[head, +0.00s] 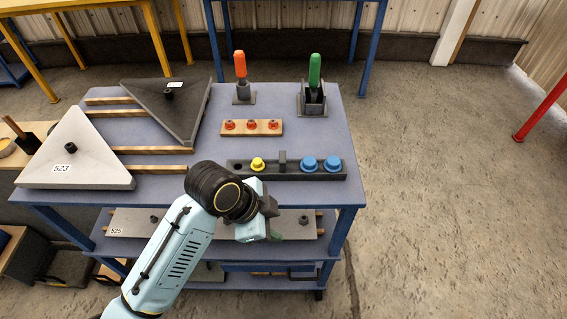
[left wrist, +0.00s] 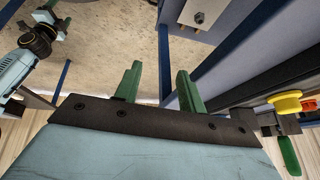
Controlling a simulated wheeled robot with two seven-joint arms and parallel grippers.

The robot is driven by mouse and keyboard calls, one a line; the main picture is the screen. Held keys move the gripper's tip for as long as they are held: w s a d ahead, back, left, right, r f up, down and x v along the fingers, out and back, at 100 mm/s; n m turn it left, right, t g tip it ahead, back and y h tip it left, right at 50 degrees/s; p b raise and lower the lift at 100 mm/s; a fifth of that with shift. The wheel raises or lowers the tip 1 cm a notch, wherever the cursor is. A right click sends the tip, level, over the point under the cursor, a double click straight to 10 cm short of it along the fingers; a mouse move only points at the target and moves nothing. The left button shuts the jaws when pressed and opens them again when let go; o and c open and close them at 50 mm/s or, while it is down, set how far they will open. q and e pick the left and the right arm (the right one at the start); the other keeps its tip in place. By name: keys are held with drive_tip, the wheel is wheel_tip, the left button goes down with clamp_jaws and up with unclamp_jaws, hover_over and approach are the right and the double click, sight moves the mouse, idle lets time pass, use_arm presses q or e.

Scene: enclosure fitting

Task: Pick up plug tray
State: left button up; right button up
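The plug tray (head: 300,177) is a long dark grey tray near the front right edge of the blue table, with an upright grip at its middle. It holds a yellow plug (head: 258,164) and two blue plugs (head: 321,163); its leftmost hole looks empty. My left gripper (head: 273,228) is just in front of the table edge, below the tray in the picture and apart from it. In the left wrist view its green fingers (left wrist: 158,78) are spread with nothing between them, and the yellow plug (left wrist: 286,103) shows at the right. Part of my right arm (left wrist: 35,45) shows at the left there.
A wooden block with red plugs (head: 252,127) lies behind the tray. An orange-handled clamp (head: 241,72) and a green-handled clamp (head: 314,80) stand farther back. A light triangular panel (head: 75,155) and a dark one (head: 175,110) lie at left. Floor right of the table is clear.

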sight(283, 156)
use_arm(q)
drive_tip(key=w+d+r+m, duration=0.1)
drive_tip(key=w+r+m, duration=0.1)
drive_tip(key=m, duration=0.1)
drive_tip(key=w+d+r+m+g+y, duration=0.1)
drive_tip(key=d+r+m, duration=0.1)
drive_tip(key=m, duration=0.1)
drive_tip(key=w+d+r+m, duration=0.2)
drive_tip(key=m, duration=0.2)
drive_tip(key=shift+w+r+g, duration=0.3)
drive_tip(key=w+a+r+m+y, duration=0.4)
drive_tip(key=w+r+m, duration=0.5)
drive_tip(key=r, duration=0.2)
drive_tip(key=f, duration=0.4)
drive_tip(key=f+b, duration=0.1)
drive_tip(key=f, duration=0.2)
drive_tip(key=shift+s+d+f, duration=0.1)
drive_tip(key=shift+d, duration=0.15)
drive_tip(key=shift+f, duration=0.45)
drive_tip(key=f, duration=0.5)
drive_tip(key=shift+s+d+b, duration=0.2)
drive_tip(key=shift+d+b, duration=0.1)
drive_tip(key=shift+d, duration=0.05)
use_arm(e)
drive_tip(key=shift+w+d+f, duration=0.2)
drive_tip(key=shift+d+f, duration=0.5)
use_arm(q)
drive_tip(key=shift+c, duration=0.3)
clamp_jaws()
